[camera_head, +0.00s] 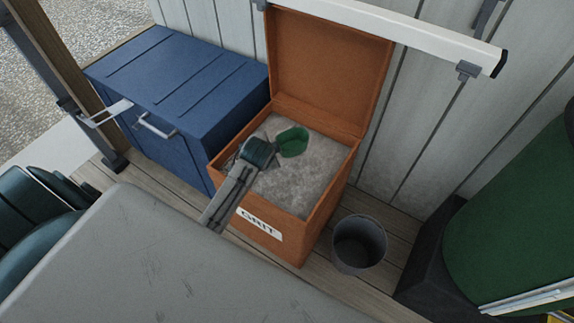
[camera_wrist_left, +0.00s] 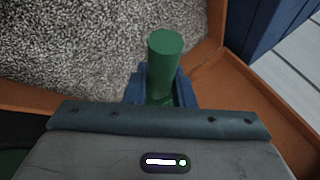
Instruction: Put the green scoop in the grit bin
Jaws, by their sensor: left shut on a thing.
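The grit bin (camera_head: 303,240) is an orange box with a "GRIT" label and its lid up, filled with grey grit (camera_head: 300,185). The green scoop (camera_head: 293,141) shows over the grit near the back of the bin. My left gripper (camera_head: 272,146) reaches over the front left rim and is shut on the scoop's handle. In the left wrist view, the green round handle (camera_wrist_left: 165,55) stands up between the fingers, with grit and orange bin walls (camera_wrist_left: 255,105) around it. I cannot tell whether the scoop touches the grit. My right gripper is not in view.
A blue chest (camera_head: 185,85) stands left of the bin. A grey bucket (camera_head: 358,245) stands on the plank floor to its right. A large green barrel (camera_head: 510,215) is at the far right. The open lid (camera_head: 330,75) rises behind the grit, and a white rail (camera_head: 410,30) crosses above.

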